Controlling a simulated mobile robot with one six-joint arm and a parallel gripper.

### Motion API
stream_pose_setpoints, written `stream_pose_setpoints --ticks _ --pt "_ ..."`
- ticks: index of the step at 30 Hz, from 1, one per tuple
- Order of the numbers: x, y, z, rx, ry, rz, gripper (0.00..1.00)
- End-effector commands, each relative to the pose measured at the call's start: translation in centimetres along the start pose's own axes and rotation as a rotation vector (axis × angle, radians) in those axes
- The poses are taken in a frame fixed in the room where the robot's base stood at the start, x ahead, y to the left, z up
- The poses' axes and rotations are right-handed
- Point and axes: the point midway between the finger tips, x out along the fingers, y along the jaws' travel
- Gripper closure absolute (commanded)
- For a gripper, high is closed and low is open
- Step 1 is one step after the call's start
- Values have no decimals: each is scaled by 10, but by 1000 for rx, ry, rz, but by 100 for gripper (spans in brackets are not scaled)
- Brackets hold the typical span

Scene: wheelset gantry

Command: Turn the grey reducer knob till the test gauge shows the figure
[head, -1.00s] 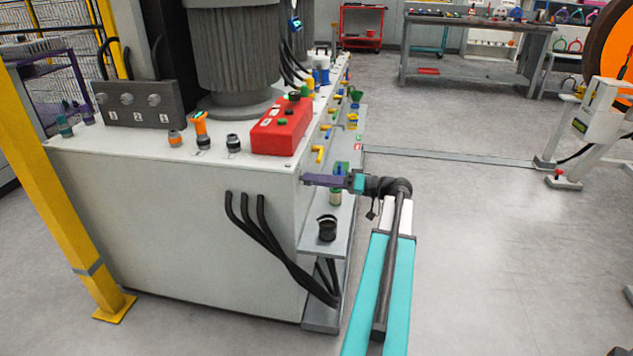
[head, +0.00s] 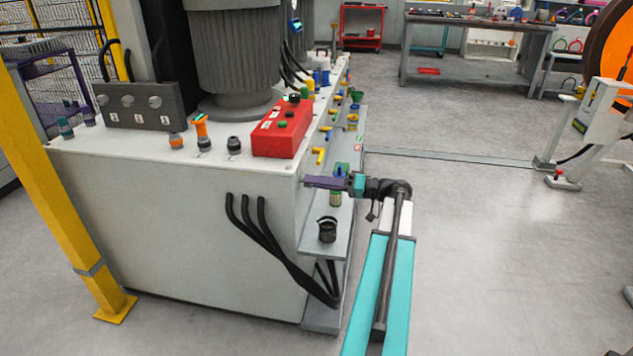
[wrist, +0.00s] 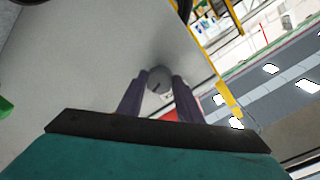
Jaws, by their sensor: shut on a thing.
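In the wrist view a round grey knob (wrist: 158,79) with a dark mark on its face sits between the two purple fingers of my gripper (wrist: 158,88), which are shut on it. In the head view my gripper (head: 308,182) reaches left from the end of my arm to the side face of the white cabinet (head: 170,225), near its front corner. The knob is hidden there behind the fingers. I cannot make out the test gauge's figure in either view.
A shelf (head: 338,228) with a black ring-shaped holder (head: 327,229) lies below my gripper. Yellow handles (head: 319,156) stick out of the cabinet side farther back. A red control box (head: 281,128) stands on top.

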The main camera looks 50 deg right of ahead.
Motion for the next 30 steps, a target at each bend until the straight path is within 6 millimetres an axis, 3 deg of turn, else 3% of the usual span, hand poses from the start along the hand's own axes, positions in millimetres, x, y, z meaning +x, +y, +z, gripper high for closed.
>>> stream_pose_setpoints --ticks 4,5,8,20,30 --pt "0 0 0 -1 -1 -1 90" --pt "0 0 0 -1 -1 -1 66" --pt "-1 0 0 -2 -1 -1 49" --pt "-3 0 0 -2 0 0 49" --pt "-33 0 -1 -2 1 1 49"
